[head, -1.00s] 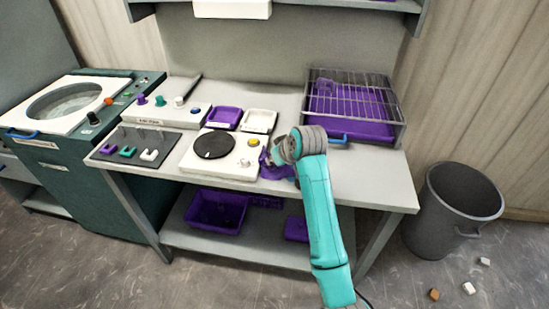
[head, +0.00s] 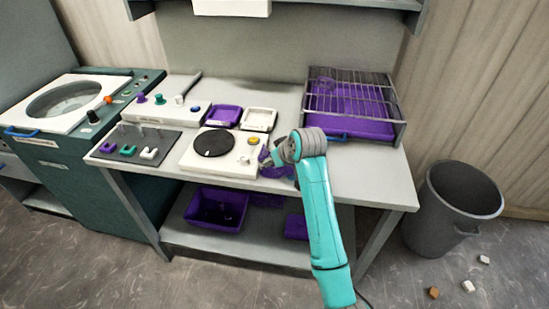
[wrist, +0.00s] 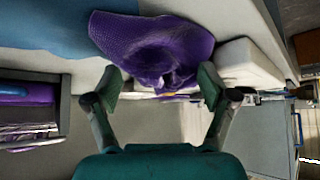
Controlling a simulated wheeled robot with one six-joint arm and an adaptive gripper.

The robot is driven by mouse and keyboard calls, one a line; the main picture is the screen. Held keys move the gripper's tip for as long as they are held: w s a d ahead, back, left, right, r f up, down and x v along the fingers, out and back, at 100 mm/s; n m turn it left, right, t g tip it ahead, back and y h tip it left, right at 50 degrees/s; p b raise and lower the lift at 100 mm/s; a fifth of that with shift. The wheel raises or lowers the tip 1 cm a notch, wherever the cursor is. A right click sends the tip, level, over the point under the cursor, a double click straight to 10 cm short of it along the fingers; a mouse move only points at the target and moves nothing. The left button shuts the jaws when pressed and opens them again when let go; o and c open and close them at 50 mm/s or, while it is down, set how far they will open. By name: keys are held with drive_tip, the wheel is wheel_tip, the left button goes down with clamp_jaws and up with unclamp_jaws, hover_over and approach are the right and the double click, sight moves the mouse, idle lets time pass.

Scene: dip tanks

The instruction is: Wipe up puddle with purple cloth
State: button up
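The purple cloth (head: 276,171) lies on the bench just right of the white box with the black disc, partly hidden by my teal arm. In the wrist view the cloth (wrist: 150,38) is spread at the top, with a bunched, raised part towards my gripper (wrist: 160,86). My gripper is open, its two fingers wide apart on either side of the bunched part. I cannot tell whether they touch it. A flat blue area (wrist: 45,32) lies beside the cloth in the wrist view. I cannot tell whether it is the puddle.
A wire rack with a purple tray (head: 355,128) stands at the bench's right. The white disc box (head: 190,157) is close left of the cloth. A grey bin (head: 437,226) stands on the floor. The bench's front right is clear.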

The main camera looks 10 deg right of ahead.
clamp_jaws()
idle(0.3)
idle(0.3)
idle(0.8)
drive_tip(key=shift+f, duration=0.35)
drive_tip(key=shift+r, duration=0.1)
